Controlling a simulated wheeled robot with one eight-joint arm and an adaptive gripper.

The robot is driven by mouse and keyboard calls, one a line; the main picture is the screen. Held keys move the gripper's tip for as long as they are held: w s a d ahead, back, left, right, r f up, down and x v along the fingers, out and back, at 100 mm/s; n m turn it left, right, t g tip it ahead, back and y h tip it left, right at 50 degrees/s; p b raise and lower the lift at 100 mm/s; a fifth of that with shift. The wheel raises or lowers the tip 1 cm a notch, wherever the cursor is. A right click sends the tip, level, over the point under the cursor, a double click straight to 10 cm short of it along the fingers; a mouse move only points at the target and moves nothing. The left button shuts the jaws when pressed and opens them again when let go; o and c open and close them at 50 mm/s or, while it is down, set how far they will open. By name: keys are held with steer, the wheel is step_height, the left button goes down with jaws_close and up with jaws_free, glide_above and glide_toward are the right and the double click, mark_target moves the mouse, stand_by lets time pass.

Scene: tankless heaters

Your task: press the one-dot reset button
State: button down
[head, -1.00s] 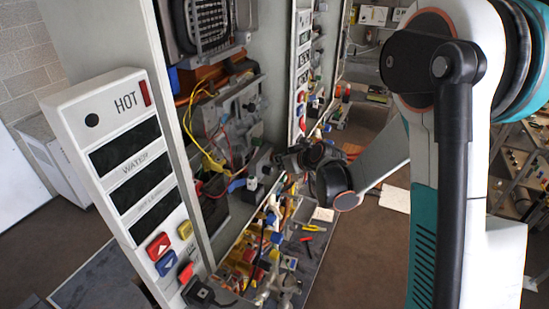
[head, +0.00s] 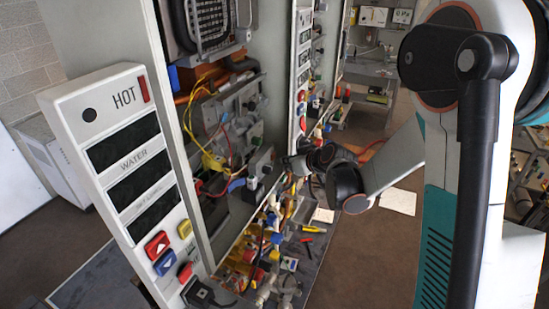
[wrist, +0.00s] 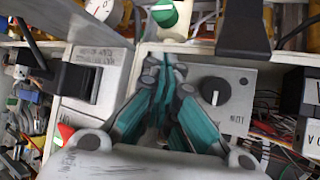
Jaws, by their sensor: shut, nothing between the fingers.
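I cannot make out a one-dot mark on any button in either view. The head view shows a red button (head: 157,245) and a blue button (head: 164,263) with triangle marks, a yellow button (head: 185,229) and another red button (head: 185,272) low on the white HOT panel (head: 105,110). My gripper (wrist: 165,68) is shut and empty, with its teal-lined fingers together in front of a grey control box. A black knob (wrist: 214,90) is right of the fingers and a black rocker switch (wrist: 80,84) is left of them. Contact with the box cannot be told.
A green-and-white round knob (wrist: 163,13) and a black lever (wrist: 243,30) stand above the fingers. A red-and-green control (wrist: 65,131) is at lower left. Wires and loose parts crowd the bench (head: 313,262). Brown floor is open to its right.

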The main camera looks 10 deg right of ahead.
steer(key=shift+s+d+b, duration=0.2)
steer(key=shift+s+d, duration=0.45)
steer(key=shift+d, duration=0.2)
steer(key=shift+s+d+b, duration=0.2)
steer(key=shift+s+d, duration=0.45)
steer(key=shift+d, duration=0.2)
